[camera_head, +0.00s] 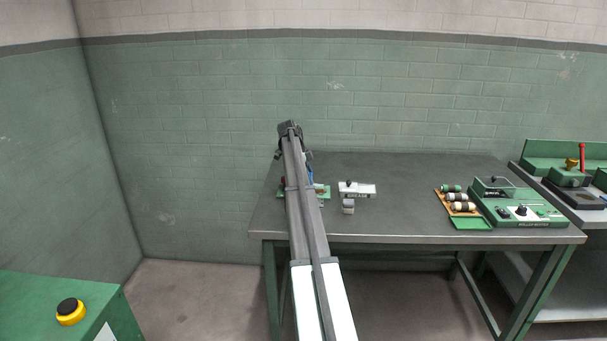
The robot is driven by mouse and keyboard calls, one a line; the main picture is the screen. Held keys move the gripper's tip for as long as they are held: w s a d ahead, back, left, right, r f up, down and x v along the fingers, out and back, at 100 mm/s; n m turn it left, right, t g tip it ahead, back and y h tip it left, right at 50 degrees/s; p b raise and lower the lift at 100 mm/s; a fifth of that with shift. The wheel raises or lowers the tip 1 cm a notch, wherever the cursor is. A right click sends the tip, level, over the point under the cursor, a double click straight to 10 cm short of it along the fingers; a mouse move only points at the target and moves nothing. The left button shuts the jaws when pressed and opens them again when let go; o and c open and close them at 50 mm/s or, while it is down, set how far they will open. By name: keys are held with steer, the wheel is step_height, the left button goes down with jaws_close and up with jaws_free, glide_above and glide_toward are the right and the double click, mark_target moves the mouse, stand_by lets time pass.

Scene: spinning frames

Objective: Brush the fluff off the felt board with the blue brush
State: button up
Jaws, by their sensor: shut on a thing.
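My arm runs up the middle of the view and covers most of the work spot at the left of the table. A small dark part of my gripper (307,156) shows at the arm's right edge. Just below it is a strip of blue, which I take for the blue brush (309,173), held in the shut gripper. A small green board (325,194) lies under and behind the arm, its ends showing on both sides. It looks like the felt board. Whether the brush touches it, and any fluff on it, cannot be made out.
An orange tray (440,197) of rollers and a green roller fixture (510,218) stand farther right. The table (400,222) between is clear. A wall stands behind.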

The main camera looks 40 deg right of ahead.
steer(key=shift+s+d, duration=1.95)
steer(key=shift+s, duration=0.05)
steer(key=shift+w+a, duration=2.8)
steer(key=shift+w, duration=0.05)
step_height(320, 180, up, 8)
steer(key=shift+s+d, duration=0.1)
steer(key=shift+s, duration=0.05)
